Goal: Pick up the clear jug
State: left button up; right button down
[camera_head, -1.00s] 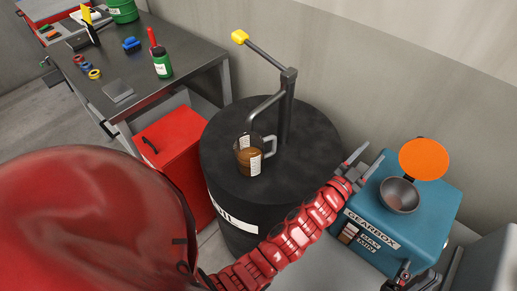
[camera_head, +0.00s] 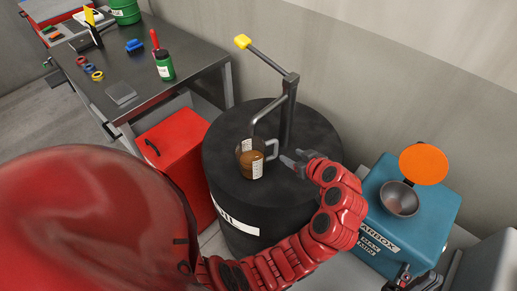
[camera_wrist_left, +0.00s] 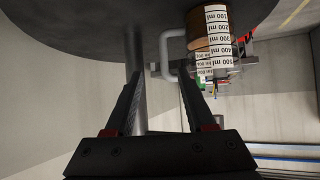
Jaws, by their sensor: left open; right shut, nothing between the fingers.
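The clear jug (camera_head: 252,158) stands on the black drum (camera_head: 225,135) under the pump spout. It holds brown liquid and has a white measuring scale; its handle points right, toward my left gripper (camera_head: 292,163). My left gripper is open and empty, just right of the handle and apart from it. In the left wrist view the jug (camera_wrist_left: 209,42) appears upside down, with its handle (camera_wrist_left: 166,58) near and beyond the tips of the open fingers (camera_wrist_left: 160,82). My right gripper (camera_head: 402,279) is shut and empty at the lower right, by the gearbox.
A hand pump (camera_head: 288,105) with a yellow-ended lever rises from the drum behind the jug. The teal gearbox (camera_head: 430,218) with a grey funnel (camera_head: 399,198) and orange disc (camera_head: 424,164) stands right. A red cabinet (camera_head: 172,148) and a workbench (camera_head: 135,75) stand left.

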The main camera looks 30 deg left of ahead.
aim_at(277, 147)
pick_arm(q)
jog(key=p+x, duration=0.3)
jog(key=x, duration=0.5)
jog(key=shift+w+a, duration=0.15)
jog(key=shift+a, duration=0.1)
jog(key=shift+a+p, duration=0.35)
jog(key=shift+p, duration=0.05)
jog(key=p+x, duration=0.2)
jog(key=x, duration=0.1)
jog(key=shift+a, duration=0.35)
jog(key=shift+a+f+p, duration=0.25)
jog(key=shift+p, duration=0.1)
jog(key=shift+w+a+f, duration=0.15)
jog(key=shift+w+f, duration=0.05)
jog(key=shift+f, duration=0.1)
jog(key=shift+c, duration=0.2)
grip_shut()
